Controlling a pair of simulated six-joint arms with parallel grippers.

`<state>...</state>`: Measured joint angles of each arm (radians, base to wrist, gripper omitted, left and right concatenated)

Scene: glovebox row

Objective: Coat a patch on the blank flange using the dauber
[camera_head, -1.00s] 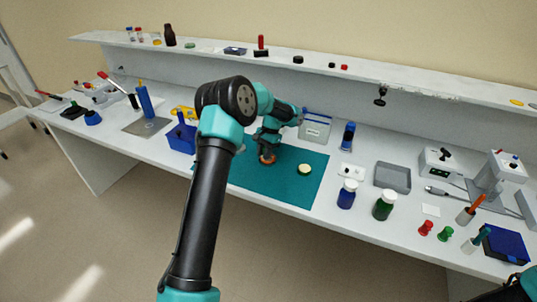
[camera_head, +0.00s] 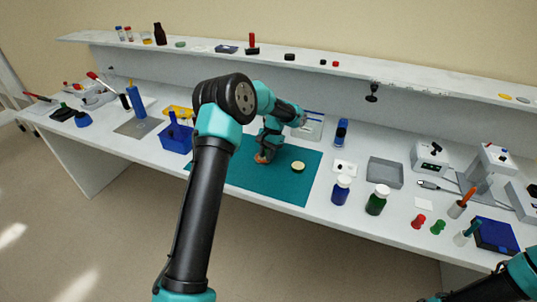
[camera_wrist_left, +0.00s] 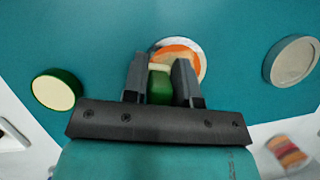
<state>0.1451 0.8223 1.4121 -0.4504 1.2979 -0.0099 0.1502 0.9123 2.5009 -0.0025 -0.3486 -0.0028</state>
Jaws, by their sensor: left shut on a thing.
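My left gripper (camera_wrist_left: 160,62) is shut on the dauber (camera_wrist_left: 160,86), which shows as a green body with a cream end between the fingers. The dauber's end is over a round silver-rimmed piece (camera_wrist_left: 204,64) with orange on its face, which I take as the blank flange; contact is hard to tell. In the head view the left gripper (camera_head: 264,155) points down at the teal mat, with orange showing at its tip. A cream-topped, green-sided disc (camera_wrist_left: 54,91) lies beside it, also in the head view (camera_head: 298,167). A grey-rimmed beige disc (camera_wrist_left: 292,61) lies on the other side.
The teal mat (camera_head: 287,190) has bare room at its front. A blue bottle (camera_head: 341,191), a green bottle (camera_head: 376,200) and a grey tray (camera_head: 385,172) stand to the right. A blue caddy (camera_head: 175,138) stands left. My right arm (camera_head: 522,272) shows at the lower right.

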